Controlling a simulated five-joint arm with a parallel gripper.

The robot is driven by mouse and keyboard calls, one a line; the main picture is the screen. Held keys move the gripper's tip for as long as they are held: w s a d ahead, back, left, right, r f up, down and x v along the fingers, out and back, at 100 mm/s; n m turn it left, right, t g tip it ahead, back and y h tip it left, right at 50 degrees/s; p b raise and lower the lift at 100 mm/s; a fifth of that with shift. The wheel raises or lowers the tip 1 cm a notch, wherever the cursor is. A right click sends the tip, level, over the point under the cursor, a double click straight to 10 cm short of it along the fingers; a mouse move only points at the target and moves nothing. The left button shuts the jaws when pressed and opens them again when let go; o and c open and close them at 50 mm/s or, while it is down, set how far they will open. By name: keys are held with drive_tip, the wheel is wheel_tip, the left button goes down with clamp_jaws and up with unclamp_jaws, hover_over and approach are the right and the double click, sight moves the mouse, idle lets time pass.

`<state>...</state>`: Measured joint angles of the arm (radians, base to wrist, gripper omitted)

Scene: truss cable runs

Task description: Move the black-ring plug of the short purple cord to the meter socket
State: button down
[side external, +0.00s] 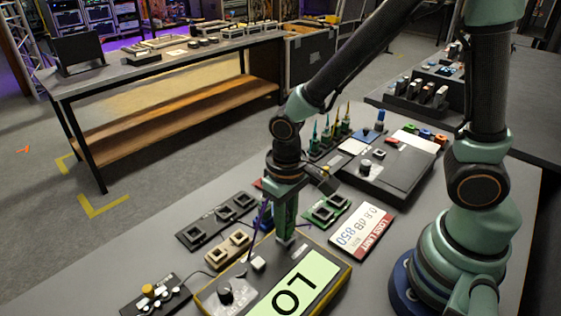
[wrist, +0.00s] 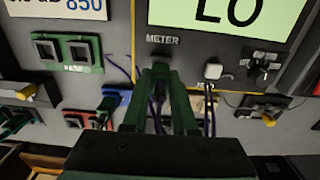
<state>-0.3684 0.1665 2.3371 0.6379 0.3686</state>
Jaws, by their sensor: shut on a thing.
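The meter (side external: 262,252) is a grey box with yellow edges and a pale green LO display (side external: 290,290). In the wrist view its METER label (wrist: 162,40) stands beside the dark meter socket (wrist: 160,54). My gripper (side external: 285,241) points down at the meter's far edge; in the wrist view its fingertips (wrist: 160,70) are at the socket. It is shut on a plug, mostly hidden between the green fingers, with purple cord (wrist: 154,108) beside them. I cannot see a black ring or how deep the plug sits. A pale plug (wrist: 213,71) stands in the meter to the right.
Green double-socket block (wrist: 80,50) and loss-limit sign (side external: 361,228) lie beside the meter. A tan block (side external: 228,250) and dark socket block (side external: 216,220) lie behind it. A black knob (side external: 225,293) stands on the meter. A dark box (side external: 385,170) sits farther back.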

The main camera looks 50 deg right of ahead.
drive_tip(key=shift+f, duration=0.65)
idle(1.3)
drive_tip(key=c, duration=0.6)
unclamp_jaws()
drive_tip(key=shift+r, duration=0.1)
drive_tip(key=shift+r, duration=2.4)
drive_tip(key=shift+r, duration=0.1)
drive_tip(key=shift+r, duration=1.9)
